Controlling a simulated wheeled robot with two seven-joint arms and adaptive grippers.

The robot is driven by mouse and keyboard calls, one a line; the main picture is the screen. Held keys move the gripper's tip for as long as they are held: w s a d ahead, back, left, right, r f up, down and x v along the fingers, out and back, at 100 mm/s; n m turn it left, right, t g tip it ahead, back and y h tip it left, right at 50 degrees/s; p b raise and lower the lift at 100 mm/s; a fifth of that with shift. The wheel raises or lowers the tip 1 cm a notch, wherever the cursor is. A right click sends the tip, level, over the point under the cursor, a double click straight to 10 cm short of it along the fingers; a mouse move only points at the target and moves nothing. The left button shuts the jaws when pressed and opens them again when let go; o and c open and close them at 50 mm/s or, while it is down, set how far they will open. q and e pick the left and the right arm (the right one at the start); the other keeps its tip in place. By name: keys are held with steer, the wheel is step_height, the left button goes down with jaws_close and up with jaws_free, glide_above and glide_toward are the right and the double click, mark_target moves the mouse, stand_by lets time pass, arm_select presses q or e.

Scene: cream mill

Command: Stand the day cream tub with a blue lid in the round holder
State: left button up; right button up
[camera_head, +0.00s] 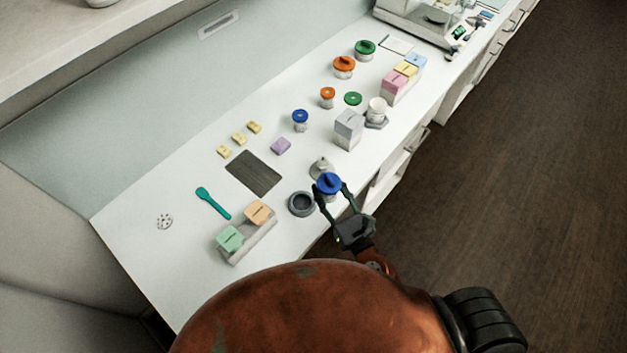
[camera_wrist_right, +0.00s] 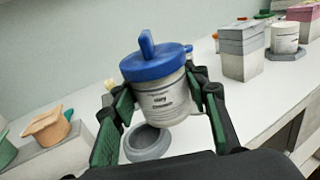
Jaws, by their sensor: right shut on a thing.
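The tub with a blue lid (camera_head: 329,184) is between the fingers of my right gripper (camera_head: 331,192), near the front edge of the counter. In the right wrist view the white, labelled tub body (camera_wrist_right: 162,101) is upright or nearly so, with green finger pads on both sides; my right gripper is shut on it. The label is too small to read surely. The grey round holder (camera_head: 302,203) stands on the counter just left of the tub. In the wrist view the holder (camera_wrist_right: 148,142) looks empty, below the tub and partly behind it. My left gripper is not in view.
Another blue-lidded tub (camera_head: 300,120) stands farther back. A small grey knobbed piece (camera_head: 321,167) is close behind the held tub. A tray with green and orange blocks (camera_head: 250,240) is left of the holder. A dark mat (camera_head: 254,174) lies behind.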

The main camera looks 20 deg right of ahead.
steer(key=w+a+f+n+g+y+b, duration=0.1)
steer(key=a+y, duration=0.1)
steer(key=w+a+f+n+g+y+b, duration=0.1)
steer(key=a+n+y, duration=0.1)
steer(key=w+a+f+n+g+y+b, duration=0.1)
steer(key=w+a+y, duration=0.1)
steer(key=a, duration=0.1)
steer(key=shift+f+n+y, duration=0.25)
steer(key=shift+n+y, duration=0.15)
steer(key=shift+f+b, duration=0.3)
steer(key=shift+b, duration=0.15)
step_height(320, 180, down, 2)
steer(key=shift+f+b, duration=0.1)
steer(key=shift+b, duration=1.1)
steer(key=shift+f+b, duration=0.3)
steer(key=shift+f, duration=0.1)
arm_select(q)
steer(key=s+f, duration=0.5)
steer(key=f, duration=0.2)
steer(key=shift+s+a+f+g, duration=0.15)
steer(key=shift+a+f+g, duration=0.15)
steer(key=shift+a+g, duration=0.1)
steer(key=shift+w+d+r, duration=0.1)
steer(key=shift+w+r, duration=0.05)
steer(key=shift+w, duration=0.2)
arm_select(e)
steer(key=shift+s, duration=0.1)
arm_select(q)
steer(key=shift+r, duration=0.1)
